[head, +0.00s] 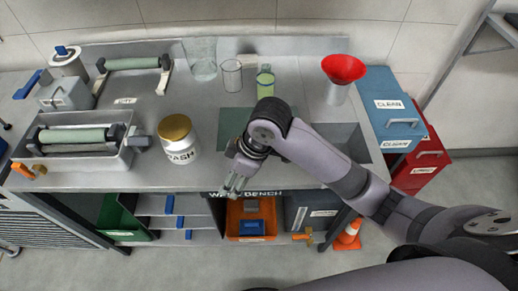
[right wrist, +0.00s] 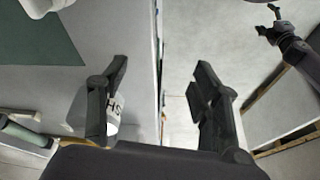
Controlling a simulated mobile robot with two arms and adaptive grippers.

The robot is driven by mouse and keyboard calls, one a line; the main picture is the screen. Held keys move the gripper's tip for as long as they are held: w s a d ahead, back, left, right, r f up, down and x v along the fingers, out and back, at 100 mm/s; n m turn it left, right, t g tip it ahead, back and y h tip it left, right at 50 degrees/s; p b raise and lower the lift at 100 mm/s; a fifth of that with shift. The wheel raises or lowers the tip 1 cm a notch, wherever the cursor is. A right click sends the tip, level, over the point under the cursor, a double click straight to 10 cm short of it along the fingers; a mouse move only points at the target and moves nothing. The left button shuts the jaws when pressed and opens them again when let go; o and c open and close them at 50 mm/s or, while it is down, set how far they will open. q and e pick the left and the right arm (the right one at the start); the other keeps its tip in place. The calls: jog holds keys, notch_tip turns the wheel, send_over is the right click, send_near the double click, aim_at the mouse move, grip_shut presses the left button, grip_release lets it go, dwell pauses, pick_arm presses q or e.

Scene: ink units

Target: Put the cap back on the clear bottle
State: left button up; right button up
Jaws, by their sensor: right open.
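A small clear bottle (head: 265,84) with yellow-green contents stands upright at the back of the bench in the head view. I cannot make out a loose cap; it may be hidden or too small to tell. My right gripper (head: 231,189) is over the bench's front edge, well in front of the bottle and right of the white jar. In the right wrist view (right wrist: 160,82) its two fingers are apart, with nothing between them. My left gripper does not show in the head view.
A white jar (head: 183,150) with a gold lid stands left of my right gripper. Two clear glass vessels (head: 203,65) (head: 232,80) stand left of the bottle, and a red funnel (head: 343,68) right. Roller trays (head: 130,150) fill the left. An orange bin (head: 232,216) sits below.

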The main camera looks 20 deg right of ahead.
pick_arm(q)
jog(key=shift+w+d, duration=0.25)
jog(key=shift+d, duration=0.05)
pick_arm(e)
jog(key=w+d+r+n+h, duration=0.1)
jog(key=w+d+r+h, duration=0.1)
jog(key=w+d+r, duration=0.2)
jog(key=w+d+r+n+g+h, duration=0.1)
jog(key=w+d+r, duration=0.3)
jog(key=r, duration=0.6)
jog(key=shift+d+n+g+h, duration=0.3)
jog(key=shift+d+h, duration=0.1)
jog(key=shift+d, duration=0.1)
jog(key=shift+w, duration=0.1)
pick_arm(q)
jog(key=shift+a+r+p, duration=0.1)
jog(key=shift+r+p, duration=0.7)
pick_arm(e)
notch_tip(320, 180, down, 12)
jog(key=shift+w+f, duration=0.1)
jog(key=shift+f, duration=0.05)
jog(key=shift+f, duration=0.1)
